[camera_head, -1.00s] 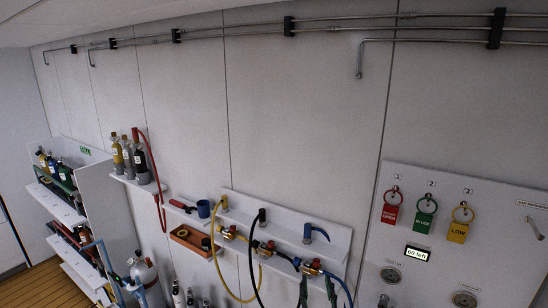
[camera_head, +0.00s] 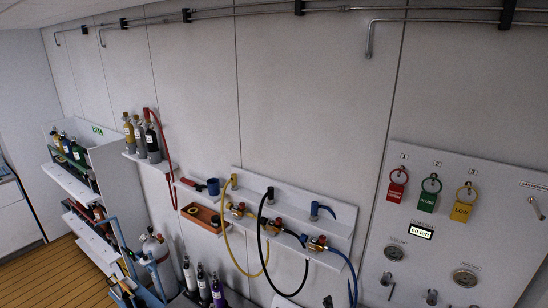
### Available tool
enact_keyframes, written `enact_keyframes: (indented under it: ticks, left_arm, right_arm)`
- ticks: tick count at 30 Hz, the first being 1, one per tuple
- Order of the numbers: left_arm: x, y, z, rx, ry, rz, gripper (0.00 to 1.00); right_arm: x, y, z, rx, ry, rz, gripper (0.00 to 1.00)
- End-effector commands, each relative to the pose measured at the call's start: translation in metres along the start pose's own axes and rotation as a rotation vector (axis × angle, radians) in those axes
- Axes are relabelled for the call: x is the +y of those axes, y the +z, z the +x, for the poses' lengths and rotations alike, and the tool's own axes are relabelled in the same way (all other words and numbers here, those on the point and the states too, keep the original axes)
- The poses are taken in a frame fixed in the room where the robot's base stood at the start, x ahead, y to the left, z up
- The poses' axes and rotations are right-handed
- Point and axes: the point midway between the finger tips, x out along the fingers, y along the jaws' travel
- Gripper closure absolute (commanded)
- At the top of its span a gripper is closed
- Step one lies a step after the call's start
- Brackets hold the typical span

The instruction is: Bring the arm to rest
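No arm or gripper of mine shows clearly in the head view. A small dark shape (camera_head: 327,301) at the bottom edge, below the hoses, may be the tip of one of my grippers, but too little shows to tell. The wall panel in front has a shelf (camera_head: 290,207) with yellow, black and blue hoses and brass valve fittings (camera_head: 272,227).
At right a grey panel (camera_head: 486,232) carries red (camera_head: 396,191), green (camera_head: 427,201) and yellow (camera_head: 461,211) tags and a small display (camera_head: 421,231). Cylinders (camera_head: 151,141) stand on a wall shelf. A white rack (camera_head: 74,185) stands at left; purple-banded bottles (camera_head: 217,290) are low centre.

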Motion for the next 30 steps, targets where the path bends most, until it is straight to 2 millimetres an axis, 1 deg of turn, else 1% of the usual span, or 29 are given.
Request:
enact_keyframes:
  ticks: [1, 2, 3, 5, 6, 8, 9, 11, 12, 15, 18, 21, 28, 29, 30]
  left_arm:
    - [0.000, -0.001, 0.000, 0.001, 0.000, 0.000, 0.60]
    - [0.000, -0.002, 0.000, 0.001, 0.000, 0.000, 0.60]
    - [0.000, -0.002, 0.000, 0.002, 0.000, 0.001, 0.60]
    - [0.000, -0.003, 0.000, 0.003, 0.000, 0.001, 0.60]
    - [0.000, -0.003, 0.000, 0.003, 0.000, 0.001, 0.60]
    - [0.000, -0.002, 0.000, 0.002, 0.000, 0.001, 0.60]
    - [0.000, -0.001, 0.000, 0.001, 0.000, 0.000, 0.60]
    - [0.000, 0.000, 0.000, 0.000, 0.000, 0.000, 0.60]
    - [0.000, 0.000, 0.000, 0.000, 0.000, 0.000, 0.60]
    - [0.000, 0.000, 0.000, 0.000, 0.000, 0.000, 0.60]
    - [0.000, 0.000, 0.000, 0.000, 0.000, 0.000, 0.60]
    - [0.000, -0.001, 0.000, 0.000, 0.000, 0.000, 0.60]
    - [0.000, -0.001, 0.000, 0.000, 0.000, 0.000, 0.60]
    - [0.001, 0.000, 0.002, 0.000, 0.000, 0.001, 0.60]
    - [0.000, -0.002, 0.006, 0.002, 0.000, 0.001, 0.60]
  right_arm:
    - [-0.031, -0.009, -0.002, 0.036, -0.064, 0.140, 0.61]
    - [-0.047, -0.012, -0.003, 0.051, -0.102, 0.228, 0.61]
    - [-0.070, -0.017, -0.005, 0.068, -0.152, 0.350, 0.61]
    - [-0.104, -0.024, -0.011, 0.080, -0.233, 0.530, 0.61]
    - [-0.127, -0.028, -0.016, 0.081, -0.287, 0.649, 0.61]
    - [-0.163, -0.033, -0.025, 0.070, -0.371, 0.827, 0.61]
    - [-0.187, -0.036, -0.033, 0.055, -0.427, 0.945, 0.61]
    - [-0.221, -0.041, -0.046, 0.021, -0.507, 1.111, 0.61]
    - [-0.241, -0.044, -0.055, -0.004, -0.555, 1.210, 0.61]
    - [-0.284, -0.048, -0.077, -0.076, -0.651, 1.411, 0.61]
    - [-0.317, -0.052, -0.098, -0.149, -0.724, 1.569, 0.61]
    - [-0.345, -0.055, -0.118, -0.223, -0.784, 1.700, 0.61]
    - [-0.399, -0.059, -0.165, -0.407, -0.888, 1.948, 0.61]
    - [-0.405, -0.064, -0.161, -0.413, -0.894, 1.957, 0.61]
    - [-0.412, -0.072, -0.149, -0.406, -0.896, 1.947, 0.61]
